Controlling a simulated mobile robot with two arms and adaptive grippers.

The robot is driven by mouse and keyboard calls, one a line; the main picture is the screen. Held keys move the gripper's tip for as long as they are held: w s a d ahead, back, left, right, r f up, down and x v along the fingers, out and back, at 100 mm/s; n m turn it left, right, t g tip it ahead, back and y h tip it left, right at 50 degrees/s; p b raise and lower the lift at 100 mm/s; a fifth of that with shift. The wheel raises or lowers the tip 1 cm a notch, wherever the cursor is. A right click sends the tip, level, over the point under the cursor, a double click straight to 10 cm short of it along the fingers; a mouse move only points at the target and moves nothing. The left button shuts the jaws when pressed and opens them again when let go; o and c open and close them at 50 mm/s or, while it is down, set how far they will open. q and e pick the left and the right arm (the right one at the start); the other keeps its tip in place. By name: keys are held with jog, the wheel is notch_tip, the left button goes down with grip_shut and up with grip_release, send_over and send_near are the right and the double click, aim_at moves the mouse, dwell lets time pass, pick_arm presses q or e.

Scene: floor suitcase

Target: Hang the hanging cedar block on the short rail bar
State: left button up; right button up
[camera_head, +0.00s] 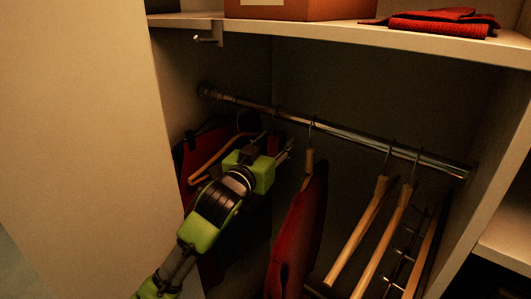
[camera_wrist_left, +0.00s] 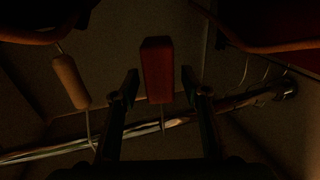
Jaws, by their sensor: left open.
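The rail bar (camera_head: 345,134) is a metal rod running across the wardrobe under the shelf; in the left wrist view it crosses the lower part (camera_wrist_left: 150,127). My left gripper (camera_head: 286,152) is just below the rail, between the dark clothes and the red garment. It is open. A reddish-brown block (camera_wrist_left: 157,68), likely the cedar block, shows between its fingers in the left wrist view, with gaps on both sides. The block's thin metal hook (camera_wrist_left: 162,118) reaches the rail in that view; whether it rests on it I cannot tell. I cannot make out the block in the head view.
A red garment (camera_head: 296,237) hangs right of my gripper, dark clothes (camera_head: 230,225) behind it. Wooden hangers (camera_head: 357,232) hang further right. A bracket (camera_head: 210,35) sits under the shelf (camera_head: 340,33), which holds an orange-brown box (camera_head: 300,9) and folded red cloth (camera_head: 440,24).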

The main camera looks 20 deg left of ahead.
pick_arm(q)
jog(key=s+a, duration=0.1)
jog(key=s, duration=1)
jog(key=w+a+f+g+y+b, duration=0.1)
jog(key=w+a+f+g, duration=0.1)
jog(key=f, duration=1.2)
jog(key=w+a+f+g+b, duration=0.1)
jog(key=w+f+g, duration=0.2)
jog(key=f, duration=1.1)
jog(key=s+a+f+g, duration=0.15)
jog(key=s+f, duration=0.25)
jog(key=f, duration=0.8)
jog(key=s+f+g, duration=0.2)
jog(key=s+f, duration=0.2)
jog(key=f, duration=0.8)
jog(key=s+f+g+b, duration=0.2)
jog(key=s+f+g, duration=0.2)
jog(key=s+f, duration=1.4)
jog(key=s+f+g, duration=0.1)
jog(key=s+f, duration=0.3)
jog(key=s, duration=0.5)
jog(key=s+d+f+m+g, duration=0.1)
jog(key=s+f+g, duration=0.1)
jog(key=s+f, duration=0.3)
jog(key=s+d+f+g, duration=0.1)
jog(key=s+f, duration=0.4)
jog(key=s, duration=0.9)
jog(key=shift+d+y+b, duration=0.25)
jog(key=shift+y+b, duration=0.05)
jog(key=shift+b, duration=0.05)
